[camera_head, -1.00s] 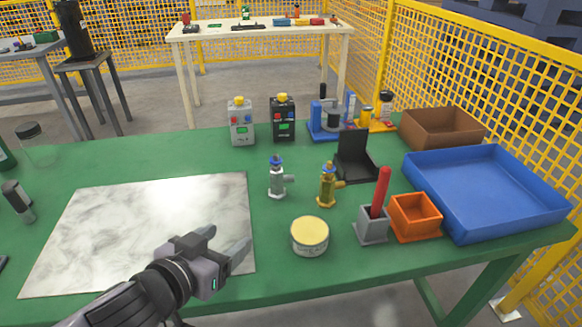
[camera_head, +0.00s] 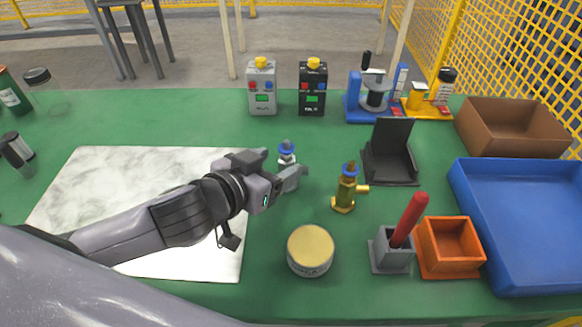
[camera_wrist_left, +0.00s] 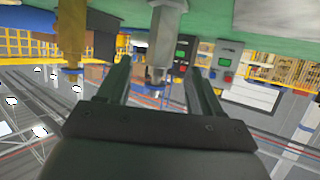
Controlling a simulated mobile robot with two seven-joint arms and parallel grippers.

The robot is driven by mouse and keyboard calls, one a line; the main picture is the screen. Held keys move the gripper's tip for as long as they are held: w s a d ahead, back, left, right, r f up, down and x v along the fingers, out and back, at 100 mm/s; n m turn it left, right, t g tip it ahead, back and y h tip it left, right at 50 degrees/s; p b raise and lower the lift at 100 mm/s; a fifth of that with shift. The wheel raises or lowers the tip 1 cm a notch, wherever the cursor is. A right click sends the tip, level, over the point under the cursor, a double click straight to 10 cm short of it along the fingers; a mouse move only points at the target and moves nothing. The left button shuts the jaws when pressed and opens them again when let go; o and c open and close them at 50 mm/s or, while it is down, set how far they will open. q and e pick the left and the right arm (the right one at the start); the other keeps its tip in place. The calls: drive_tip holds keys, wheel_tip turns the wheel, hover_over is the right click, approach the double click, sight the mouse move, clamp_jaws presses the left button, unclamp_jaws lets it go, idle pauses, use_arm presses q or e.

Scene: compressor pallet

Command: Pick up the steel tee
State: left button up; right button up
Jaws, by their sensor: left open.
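The steel tee (camera_head: 287,152), silver with a blue top, stands upright on the green table, its lower part partly hidden by my left gripper (camera_head: 285,163). My left gripper is open and low at the tee, with a finger on either side of it. In the left wrist view, which is upside down, the steel tee (camera_wrist_left: 166,40) shows between the two spread fingers (camera_wrist_left: 157,72), with gaps on both sides. The similar brass tee (camera_head: 346,188) stands just to the right, and also shows in the wrist view (camera_wrist_left: 71,35). My right gripper is not in view.
A round tin (camera_head: 311,251) stands in front. A black stand (camera_head: 391,160) is right of the tees. A grey holder (camera_head: 389,256) with a red stick, an orange bin (camera_head: 450,249) and a blue tray (camera_head: 520,240) lie farther right.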

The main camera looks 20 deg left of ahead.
sight(285, 155)
use_arm(q)
drive_tip(key=shift+w+r+b+x, duration=0.1)
drive_tip(key=shift+r+b+x, duration=0.15)
drive_tip(key=shift+x, duration=0.7)
drive_tip(key=shift+w+r+b+x, duration=0.15)
drive_tip(key=shift+b+x, duration=0.25)
drive_tip(key=shift+x, duration=0.5)
drive_tip(key=shift+s+r+b+x, duration=0.1)
drive_tip(key=shift+r+b+x, duration=0.15)
drive_tip(key=shift+x, duration=0.7)
drive_tip(key=shift+d, duration=0.1)
